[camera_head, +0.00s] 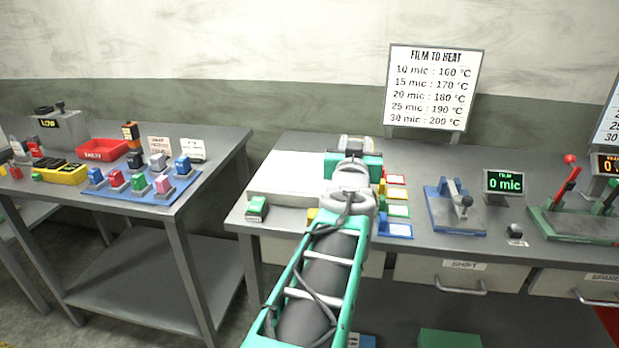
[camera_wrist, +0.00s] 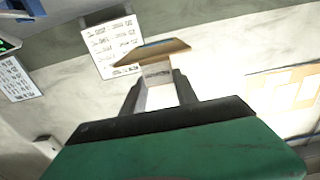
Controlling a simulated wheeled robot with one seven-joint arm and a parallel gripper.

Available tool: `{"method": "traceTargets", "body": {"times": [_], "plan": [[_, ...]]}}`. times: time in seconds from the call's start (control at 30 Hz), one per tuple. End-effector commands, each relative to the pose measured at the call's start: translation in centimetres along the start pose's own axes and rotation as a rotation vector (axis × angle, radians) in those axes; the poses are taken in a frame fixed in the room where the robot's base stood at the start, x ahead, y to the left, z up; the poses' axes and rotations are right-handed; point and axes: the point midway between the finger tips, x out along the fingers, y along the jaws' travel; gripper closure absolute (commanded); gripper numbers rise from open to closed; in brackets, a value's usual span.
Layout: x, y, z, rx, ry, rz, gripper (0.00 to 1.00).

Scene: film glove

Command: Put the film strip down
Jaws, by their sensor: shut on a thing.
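My gripper (camera_wrist: 158,92) is shut on a pale, see-through piece, the film strip (camera_wrist: 157,72), between its two fingers. A tan flat piece with a blue edge (camera_wrist: 152,51) shows just beyond the strip; I cannot tell whether it belongs to it. In the head view my gripper (camera_head: 355,152) is over the back of the middle table, and the strip shows as a small clear piece (camera_head: 357,142) at its far end. The arm hides part of the table below. The gap between strip and tabletop cannot be judged.
A white board (camera_head: 285,178) lies left of my arm, with a green box (camera_head: 257,208) in front. Coloured cards (camera_head: 397,195), a blue press-like device (camera_head: 455,207) and a display reading 0 mic (camera_head: 504,183) stand right. A heat chart (camera_head: 431,88) stands behind. Bare tabletop (camera_head: 440,165) lies beyond the device.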

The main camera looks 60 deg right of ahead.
Motion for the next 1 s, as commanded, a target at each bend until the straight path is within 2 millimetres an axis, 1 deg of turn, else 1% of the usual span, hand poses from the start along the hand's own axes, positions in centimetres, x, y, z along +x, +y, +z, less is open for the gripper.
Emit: {"method": "traceTargets", "body": {"times": [0.07,0.37,0.4,0.5,0.77,0.8,0.9,1.0], "plan": [[0.7,-0.7,0.5,0.001,-0.005,0.0,1.0],[5.9,-7.3,4.2,-0.003,-0.006,-0.005,1.0],[6.3,-7.8,5.5,-0.002,-0.01,-0.003,1.0],[7.4,-9.1,7.5,-0.002,-0.006,-0.001,1.0],[8.8,-10.8,10.3,-0.001,-0.003,-0.001,1.0],[8.8,-10.7,11.1,-0.002,-0.005,0.002,1.0],[8.8,-10.6,12.8,-0.001,-0.004,0.001,1.0],[8.8,-10.6,12.9,0.0,0.001,0.001,1.0]]}}
